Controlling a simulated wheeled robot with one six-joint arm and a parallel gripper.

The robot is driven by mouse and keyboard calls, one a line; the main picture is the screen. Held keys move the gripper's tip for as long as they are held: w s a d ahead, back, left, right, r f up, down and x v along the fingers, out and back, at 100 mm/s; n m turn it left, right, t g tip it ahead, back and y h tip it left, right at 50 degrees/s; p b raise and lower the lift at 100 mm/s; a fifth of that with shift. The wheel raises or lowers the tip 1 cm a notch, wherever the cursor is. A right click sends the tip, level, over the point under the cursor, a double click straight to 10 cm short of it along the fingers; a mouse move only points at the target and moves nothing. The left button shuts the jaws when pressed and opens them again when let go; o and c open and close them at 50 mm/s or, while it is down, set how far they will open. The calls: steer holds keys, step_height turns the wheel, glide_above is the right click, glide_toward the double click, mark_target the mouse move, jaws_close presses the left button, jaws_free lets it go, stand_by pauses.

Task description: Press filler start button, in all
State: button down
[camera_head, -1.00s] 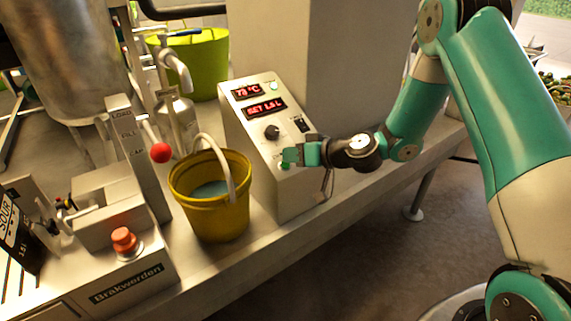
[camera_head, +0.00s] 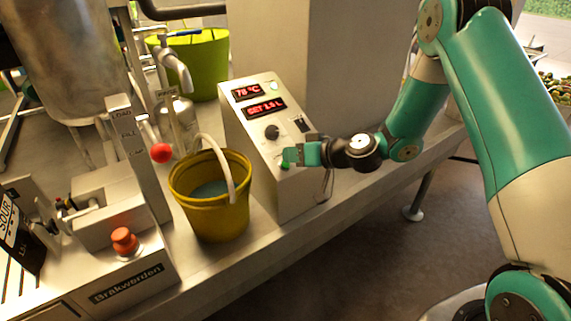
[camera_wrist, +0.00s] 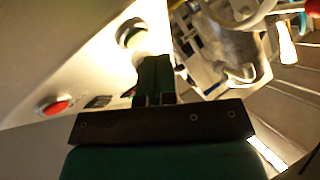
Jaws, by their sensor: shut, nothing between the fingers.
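The control panel (camera_head: 262,170) is a pale box with a sloped face, two red displays, a black knob (camera_head: 271,132) and a dark switch. A green button (camera_head: 285,165) shows low on the panel face, partly hidden by my gripper. My gripper (camera_head: 288,156) is shut and empty, its green fingertips right at this button. I cannot tell whether they touch or press it. In the wrist view, the shut fingers (camera_wrist: 154,80) point at the panel face (camera_wrist: 60,55), with a round dark knob near their tips. A red round part (camera_wrist: 54,106) lies to the left there.
A yellow bucket (camera_head: 210,222) with a pale handle stands just left of the panel. A red-knobbed lever (camera_head: 161,153) and an orange button (camera_head: 124,240) on a labelled block are further left. A lime bucket (camera_head: 203,65) is behind. Open floor lies at the front right.

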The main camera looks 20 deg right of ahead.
steer(key=shift+w+f+b, duration=0.2)
steer(key=shift+f+b, duration=0.2)
steer(key=shift+b, duration=0.15)
steer(key=shift+w+a+f+b, duration=0.1)
steer(key=shift+w+f+b, duration=0.05)
steer(key=shift+f+b, duration=0.25)
stand_by(0.5)
steer(key=shift+r, duration=0.15)
steer(key=shift+s+r, duration=0.35)
steer(key=shift+r, duration=0.3)
steer(key=shift+s+d+r+p, duration=0.15)
steer(key=shift+s+r+p, duration=0.25)
steer(key=shift+r, duration=0.35)
steer(key=shift+s+d+r+p, duration=0.25)
steer(key=shift+s+r, duration=0.1)
steer(key=shift+r, duration=0.35)
steer(key=shift+s+d+r+p, duration=0.1)
steer(key=shift+s+r+p, duration=0.3)
steer(key=shift+r, duration=0.35)
